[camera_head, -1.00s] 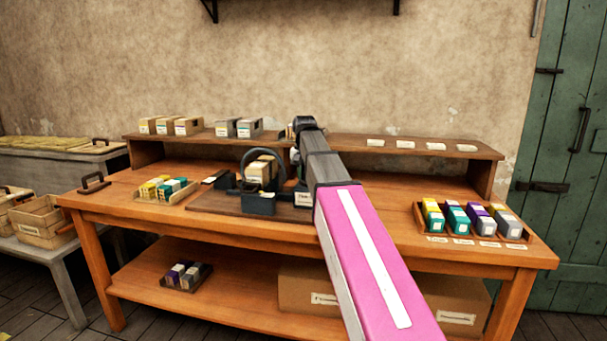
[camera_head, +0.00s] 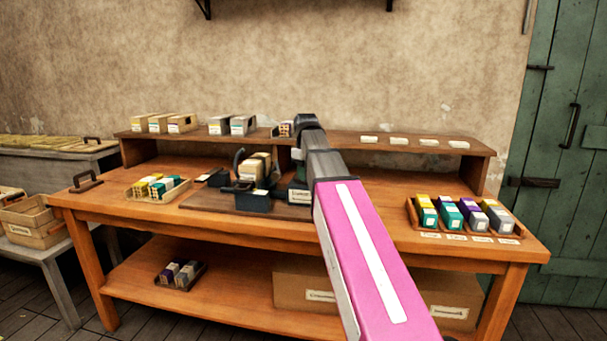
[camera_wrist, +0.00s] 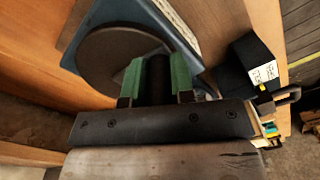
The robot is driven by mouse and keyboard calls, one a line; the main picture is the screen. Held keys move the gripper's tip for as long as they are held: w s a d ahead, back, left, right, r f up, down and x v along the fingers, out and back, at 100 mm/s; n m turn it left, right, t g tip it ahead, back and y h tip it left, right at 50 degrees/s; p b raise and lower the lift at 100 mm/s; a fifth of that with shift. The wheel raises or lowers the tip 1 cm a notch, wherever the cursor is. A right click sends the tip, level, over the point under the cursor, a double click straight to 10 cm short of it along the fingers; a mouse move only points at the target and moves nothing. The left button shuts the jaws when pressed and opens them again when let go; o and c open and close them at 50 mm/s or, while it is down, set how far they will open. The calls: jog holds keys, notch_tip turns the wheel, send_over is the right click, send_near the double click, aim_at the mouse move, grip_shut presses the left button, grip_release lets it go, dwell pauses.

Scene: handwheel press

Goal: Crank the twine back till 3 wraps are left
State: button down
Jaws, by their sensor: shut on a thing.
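In the head view the press stands mid-table, with a dark curved part (camera_head: 239,163), a tan block (camera_head: 262,168) and a dark blue block in front (camera_head: 253,201). My pink arm reaches past its right side and hides my gripper there. In the wrist view my gripper (camera_wrist: 158,82) has green fingers on both sides of a dark upright cylinder (camera_wrist: 158,72), which looks like a crank handle. It stands before a brown round disc (camera_wrist: 105,55) on a blue-grey body (camera_wrist: 145,14). I cannot make out any twine or count wraps.
A tray of coloured boxes (camera_head: 463,217) sits at the table's right, and another small tray (camera_head: 157,188) at the left. A raised shelf (camera_head: 345,141) runs behind with several boxes and labels. In the wrist view a black labelled block (camera_wrist: 258,70) stands close on the right.

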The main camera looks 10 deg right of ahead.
jog(key=shift+s+d+n, duration=0.1)
jog(key=shift+d+n, duration=0.05)
jog(key=shift+n, duration=0.45)
jog(key=c, duration=1)
grip_release()
jog(key=shift+o, duration=0.2)
jog(key=shift+r, duration=0.15)
notch_tip(320, 180, up, 11)
jog(key=shift+f, duration=0.2)
